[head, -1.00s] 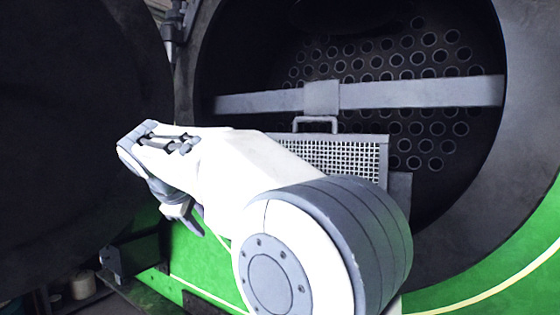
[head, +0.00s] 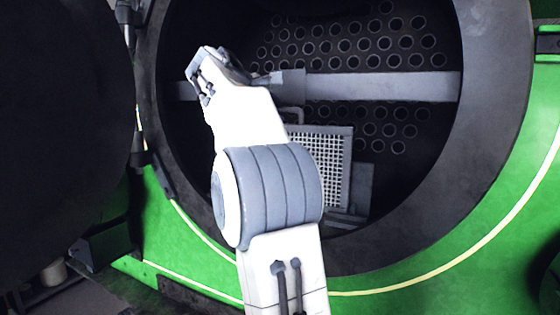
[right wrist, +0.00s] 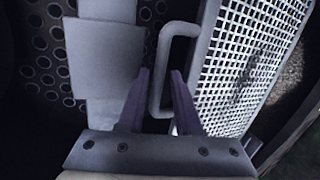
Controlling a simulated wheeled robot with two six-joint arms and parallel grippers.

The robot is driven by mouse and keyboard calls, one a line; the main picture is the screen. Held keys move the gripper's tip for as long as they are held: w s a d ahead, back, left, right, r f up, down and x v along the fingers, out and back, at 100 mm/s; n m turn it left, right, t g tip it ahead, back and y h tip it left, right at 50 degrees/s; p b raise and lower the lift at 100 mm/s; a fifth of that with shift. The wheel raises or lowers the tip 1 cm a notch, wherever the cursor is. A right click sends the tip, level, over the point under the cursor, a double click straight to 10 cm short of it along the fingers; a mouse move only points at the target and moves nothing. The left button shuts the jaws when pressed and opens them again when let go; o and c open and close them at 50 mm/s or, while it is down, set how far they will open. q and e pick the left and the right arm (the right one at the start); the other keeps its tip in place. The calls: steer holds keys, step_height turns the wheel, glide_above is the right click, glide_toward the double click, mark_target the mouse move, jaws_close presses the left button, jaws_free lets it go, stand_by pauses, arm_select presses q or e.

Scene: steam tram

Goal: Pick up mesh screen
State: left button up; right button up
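The mesh screen (head: 334,160) is a light grey framed grid standing upright inside the round opening, partly hidden behind my right arm in the head view. Its handle (head: 293,111) sticks up from the top edge. In the right wrist view the screen (right wrist: 245,65) is at the right, with the looped handle (right wrist: 156,75) on its near side. My right gripper (right wrist: 159,74) is open and empty. The handle's long bar shows between its two fingers; I cannot tell whether they touch it. In the head view this gripper (head: 266,78) is near the crossbar, above the handle. My left gripper is not in view.
A grey crossbar (head: 390,87) spans the opening, close to the right gripper; it also shows in the wrist view (right wrist: 103,62). Behind is a perforated tube plate (head: 390,40). The dark round rim (head: 485,60) surrounds the opening. A large dark door (head: 60,130) fills the left.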

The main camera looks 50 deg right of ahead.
steer(key=p+x, duration=0.1)
steer(key=x, duration=0.3)
steer(key=shift+s+d+r, duration=0.1)
steer(key=shift+s+d, duration=0.05)
steer(key=shift+d, duration=0.1)
jaws_close()
steer(key=shift+r, duration=0.1)
stand_by(0.9)
